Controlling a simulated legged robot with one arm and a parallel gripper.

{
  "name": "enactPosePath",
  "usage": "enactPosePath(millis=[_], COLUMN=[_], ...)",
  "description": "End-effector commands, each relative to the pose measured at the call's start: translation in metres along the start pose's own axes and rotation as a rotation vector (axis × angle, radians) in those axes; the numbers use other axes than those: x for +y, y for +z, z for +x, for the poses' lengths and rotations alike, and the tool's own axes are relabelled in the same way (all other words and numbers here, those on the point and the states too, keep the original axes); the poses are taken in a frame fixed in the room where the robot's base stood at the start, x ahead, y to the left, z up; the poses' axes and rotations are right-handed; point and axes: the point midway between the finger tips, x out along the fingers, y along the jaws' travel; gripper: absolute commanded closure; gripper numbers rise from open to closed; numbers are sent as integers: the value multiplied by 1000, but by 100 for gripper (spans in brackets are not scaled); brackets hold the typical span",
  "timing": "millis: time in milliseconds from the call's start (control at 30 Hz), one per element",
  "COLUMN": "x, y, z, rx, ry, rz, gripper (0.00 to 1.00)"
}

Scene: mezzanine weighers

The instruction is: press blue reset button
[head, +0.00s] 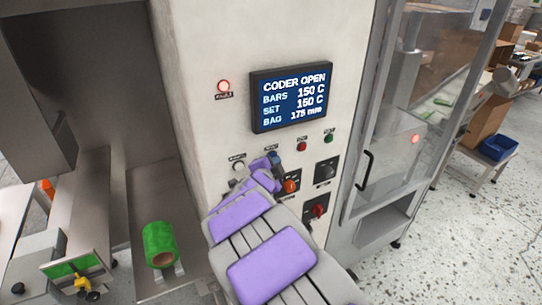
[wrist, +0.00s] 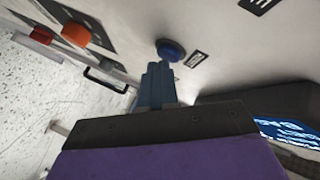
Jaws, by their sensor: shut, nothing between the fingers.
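The blue reset button (wrist: 170,50) sits on the pale machine panel in the wrist view, with a small dark label beside it. My gripper (wrist: 156,68) is shut and empty, its blue fingers pointing at the panel. The fingertips are right by the button's edge; I cannot tell whether they touch it. In the head view my gripper (head: 272,163) reaches the panel's button row, just below a small label. My arm and fingers largely hide the button there.
A white button (head: 238,167), a red button (head: 302,146) and a green button (head: 328,138) flank my gripper. An orange knob (head: 291,186) and a red knob (head: 318,210) are below right. The display (head: 291,97) reads "CODER OPEN". A red fault light (head: 223,86) glows.

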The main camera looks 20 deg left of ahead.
Motion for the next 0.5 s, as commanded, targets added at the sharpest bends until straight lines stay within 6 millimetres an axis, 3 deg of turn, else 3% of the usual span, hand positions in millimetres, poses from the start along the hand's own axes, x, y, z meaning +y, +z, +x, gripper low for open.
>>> enactPosePath(millis=[500], x=[-1], y=[6], z=[2], rx=[0], ry=[2], rz=[-4], gripper=[100])
